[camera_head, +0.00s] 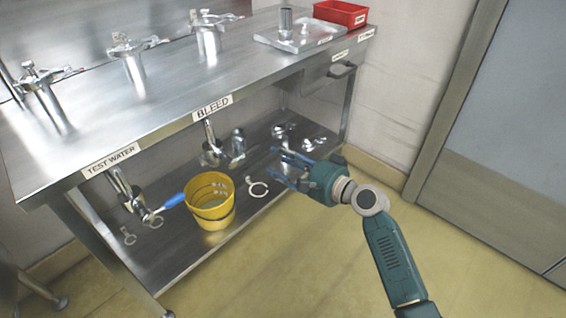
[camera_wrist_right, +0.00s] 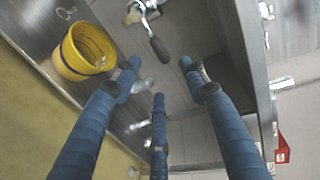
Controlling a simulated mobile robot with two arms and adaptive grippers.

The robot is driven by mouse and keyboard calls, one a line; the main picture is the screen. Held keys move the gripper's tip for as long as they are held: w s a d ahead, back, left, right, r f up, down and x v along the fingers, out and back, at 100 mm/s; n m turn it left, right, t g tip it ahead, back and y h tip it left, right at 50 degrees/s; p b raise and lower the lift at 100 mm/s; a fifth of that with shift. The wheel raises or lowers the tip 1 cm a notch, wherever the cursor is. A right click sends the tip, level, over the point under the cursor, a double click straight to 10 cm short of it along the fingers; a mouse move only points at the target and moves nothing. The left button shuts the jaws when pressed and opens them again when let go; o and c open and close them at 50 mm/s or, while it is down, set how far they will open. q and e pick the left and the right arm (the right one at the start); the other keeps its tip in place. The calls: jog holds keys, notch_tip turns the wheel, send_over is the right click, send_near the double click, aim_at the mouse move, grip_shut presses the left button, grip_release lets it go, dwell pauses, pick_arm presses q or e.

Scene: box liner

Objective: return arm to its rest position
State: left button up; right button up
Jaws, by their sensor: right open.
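My right gripper (camera_head: 290,168) reaches in from the lower right in the head view, at the right part of the bench's lower shelf. Its blue fingers are spread and empty; they also show in the wrist view (camera_wrist_right: 160,95). The fingers are to the right of a yellow bucket (camera_head: 211,212) and apart from it. The bucket stands upright on the lower shelf and also shows at the upper left of the wrist view (camera_wrist_right: 77,60). My left gripper is in neither view.
The steel bench (camera_head: 130,105) has its lower shelf (camera_head: 180,255) beneath. Valves with handles, one blue (camera_head: 174,201), hang under the top near the bucket. A white ring (camera_head: 258,188) lies by the fingers. A red bin (camera_head: 341,13) sits on top. Floor (camera_head: 300,275) in front is clear.

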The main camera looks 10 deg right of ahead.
jog(key=shift+s+d+r, duration=0.1)
jog(key=shift+s+d, duration=0.05)
jog(key=shift+s, duration=0.1)
